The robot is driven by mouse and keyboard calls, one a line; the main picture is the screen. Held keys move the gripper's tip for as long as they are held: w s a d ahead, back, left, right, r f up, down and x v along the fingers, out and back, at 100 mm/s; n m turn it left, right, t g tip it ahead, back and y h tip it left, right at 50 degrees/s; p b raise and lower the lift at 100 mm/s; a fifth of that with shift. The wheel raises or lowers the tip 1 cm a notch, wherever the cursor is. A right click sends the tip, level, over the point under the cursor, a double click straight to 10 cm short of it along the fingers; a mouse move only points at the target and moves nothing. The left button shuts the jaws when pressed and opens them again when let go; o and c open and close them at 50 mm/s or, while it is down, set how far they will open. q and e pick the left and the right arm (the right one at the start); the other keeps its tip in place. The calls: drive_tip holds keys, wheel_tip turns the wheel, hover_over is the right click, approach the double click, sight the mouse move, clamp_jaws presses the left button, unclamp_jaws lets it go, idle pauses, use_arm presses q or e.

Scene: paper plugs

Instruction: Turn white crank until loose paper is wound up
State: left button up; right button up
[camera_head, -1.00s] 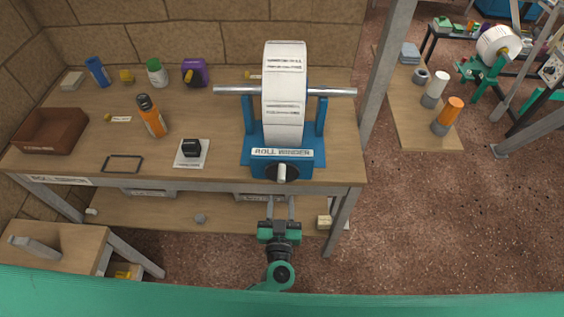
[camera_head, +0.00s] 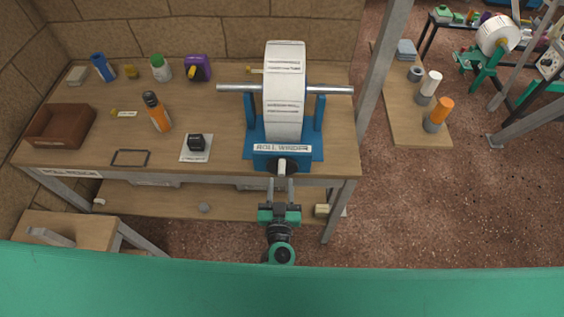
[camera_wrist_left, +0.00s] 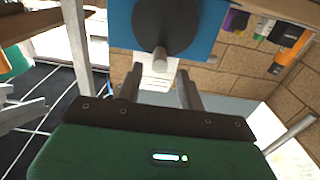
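The blue roll winder (camera_head: 260,135) stands at the front edge of the workbench and carries a large white paper roll (camera_head: 284,90) with printed bands. A dark disc with a white crank knob (camera_head: 282,167) is on its front face. In the left wrist view the knob (camera_wrist_left: 160,58) sticks out from the disc, between the lines of the two fingers and just beyond their tips. My left gripper (camera_head: 281,181) is open and empty, just in front of the knob; contact cannot be told. No loose paper end can be made out. My right gripper is not in view.
On the workbench (camera_head: 220,110), left of the winder, are a black item on a white card (camera_head: 197,145), an orange bottle (camera_head: 157,112), a brown tray (camera_head: 62,125) and a black frame (camera_head: 130,158). A lower shelf (camera_head: 165,200) lies below.

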sight(282, 176)
use_arm(q)
drive_tip(key=shift+w, duration=0.1)
drive_tip(key=shift+w+r, duration=0.1)
drive_tip(key=shift+w, duration=0.4)
drive_tip(key=shift+w+p, duration=0.6)
drive_tip(key=shift+w, duration=0.8)
drive_tip(key=shift+c, duration=0.5)
drive_tip(key=c, duration=0.5)
drive_tip(key=shift+o, duration=1.3)
